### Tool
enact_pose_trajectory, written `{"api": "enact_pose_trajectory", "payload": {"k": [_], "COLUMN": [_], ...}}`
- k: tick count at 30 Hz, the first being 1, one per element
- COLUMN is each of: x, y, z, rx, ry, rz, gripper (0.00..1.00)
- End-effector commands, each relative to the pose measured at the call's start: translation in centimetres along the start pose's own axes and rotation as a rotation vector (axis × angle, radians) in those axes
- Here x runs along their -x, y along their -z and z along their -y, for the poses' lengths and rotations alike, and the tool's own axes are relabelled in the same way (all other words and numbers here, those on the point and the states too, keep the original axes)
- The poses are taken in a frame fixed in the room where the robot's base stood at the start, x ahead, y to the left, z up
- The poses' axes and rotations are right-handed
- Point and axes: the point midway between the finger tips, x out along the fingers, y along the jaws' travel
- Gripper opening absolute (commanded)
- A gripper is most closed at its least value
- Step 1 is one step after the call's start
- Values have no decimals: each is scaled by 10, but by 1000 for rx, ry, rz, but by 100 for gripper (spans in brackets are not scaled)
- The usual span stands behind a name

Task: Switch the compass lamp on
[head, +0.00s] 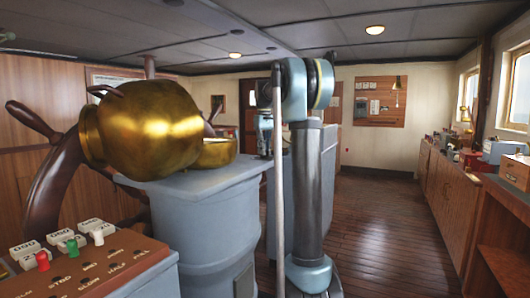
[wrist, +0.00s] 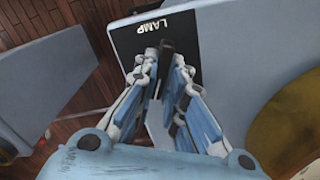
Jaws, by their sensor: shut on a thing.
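In the wrist view, a black plate (wrist: 188,22) marked LAMP lies on the grey stand's top. A dark upright switch lever (wrist: 167,46) stands on it, between my fingertips. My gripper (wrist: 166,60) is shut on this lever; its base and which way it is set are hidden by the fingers. In the head view, my gripper (head: 265,125) points down at the far side of the grey compass stand (head: 205,215), partly behind a thin pole. The big brass hood (head: 165,125) and a brass bowl (head: 218,153) sit on the stand. No lamp glow can be made out.
A console (head: 85,260) with red, green and white levers is at front left. A wooden counter (head: 430,185) with several objects runs along the right wall. The plank floor (head: 385,235) between is clear.

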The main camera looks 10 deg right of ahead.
Motion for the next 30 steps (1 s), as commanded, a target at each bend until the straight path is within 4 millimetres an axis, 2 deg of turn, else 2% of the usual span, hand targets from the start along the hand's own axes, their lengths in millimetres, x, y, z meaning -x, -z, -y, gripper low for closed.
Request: {"api": "enact_pose_trajectory", "payload": {"k": [8, 21, 22, 24, 30], "x": [0, 0, 0, 0, 0], "y": [2, 2, 2, 2, 1], "z": [1, 0, 0, 0, 0], "rx": [-63, -71, -71, -71, -71], "ry": [1, 1, 1, 1, 0], "rz": [-5, -5, -4, -4, -2], "gripper": [0, 0, 18, 31, 31]}}
